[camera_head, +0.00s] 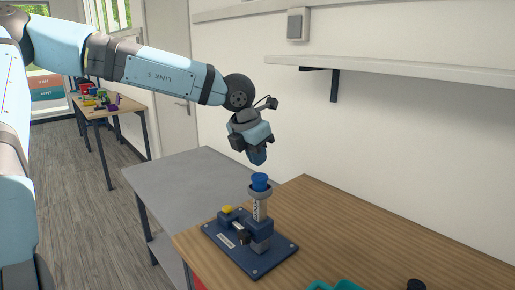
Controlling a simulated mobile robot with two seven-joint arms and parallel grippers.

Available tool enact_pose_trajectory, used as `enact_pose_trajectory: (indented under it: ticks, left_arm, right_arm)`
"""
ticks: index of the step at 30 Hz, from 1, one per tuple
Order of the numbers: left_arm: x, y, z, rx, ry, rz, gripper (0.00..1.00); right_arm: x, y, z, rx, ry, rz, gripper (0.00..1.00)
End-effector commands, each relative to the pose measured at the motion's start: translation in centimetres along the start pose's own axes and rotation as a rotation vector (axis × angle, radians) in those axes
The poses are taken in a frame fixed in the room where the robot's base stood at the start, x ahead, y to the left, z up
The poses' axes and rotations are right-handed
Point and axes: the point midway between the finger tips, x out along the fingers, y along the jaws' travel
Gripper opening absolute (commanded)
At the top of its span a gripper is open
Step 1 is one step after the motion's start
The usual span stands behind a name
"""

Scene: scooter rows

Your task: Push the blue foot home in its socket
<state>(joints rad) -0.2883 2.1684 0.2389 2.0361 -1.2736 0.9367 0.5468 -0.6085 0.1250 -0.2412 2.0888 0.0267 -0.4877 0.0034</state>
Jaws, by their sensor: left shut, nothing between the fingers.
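The blue foot (260,181) is a short round cap at the top of an upright pale tube (259,210). A grey ring, which looks like the socket (260,192), sits around the tube's top just below the foot. The foot stands up above the ring; how deep it sits inside is hidden. The tube stands in a dark blue fixture (277,263) on the wooden bench. My left gripper (258,161) is shut and empty, pointing down just above the foot with a small gap. My right gripper is not in view.
The fixture carries a yellow knob (227,209) and a dark clamp at its left. A teal object (335,285) and a black round piece (416,285) lie at the front of the wooden bench (370,245). A grey table (180,180) adjoins behind. A wall shelf (400,72) is at upper right.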

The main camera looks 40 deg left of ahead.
Motion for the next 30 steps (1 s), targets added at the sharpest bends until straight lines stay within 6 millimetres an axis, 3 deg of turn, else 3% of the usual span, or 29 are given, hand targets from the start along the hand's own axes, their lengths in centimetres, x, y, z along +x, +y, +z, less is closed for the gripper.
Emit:
enact_pose_trajectory:
  ticks: [30]
  left_arm:
    - [2.1, 0.0, -0.8, 0.0, -0.001, -0.001, 0.0]
  right_arm:
    - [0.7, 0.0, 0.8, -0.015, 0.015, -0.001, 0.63]
